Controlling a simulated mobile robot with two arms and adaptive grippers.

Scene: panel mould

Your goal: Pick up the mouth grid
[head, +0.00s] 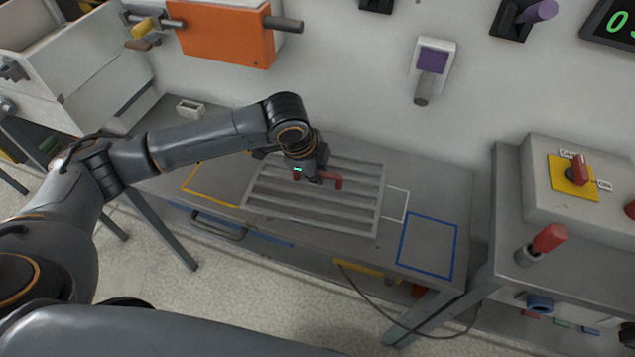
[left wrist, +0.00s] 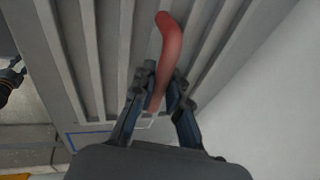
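The mouth grid (head: 335,207) is a grey slatted panel with a red handle. It lies flat on the grey workbench in the head view. My left gripper (head: 318,178) is over the grid at its red handle. In the left wrist view the red handle (left wrist: 170,42) rises between the two fingers of my left gripper (left wrist: 164,82), which look closed in on it from both sides. The grid's slats (left wrist: 87,50) show behind the handle. Part of the handle is hidden by the fingers.
The workbench (head: 440,195) has a yellow outline at left, and white and blue outlines (head: 428,246) at right. A small grey block (head: 190,108) stands at its back left. A control box with a red switch (head: 578,168) stands to the right. An orange box (head: 222,37) is on the back wall.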

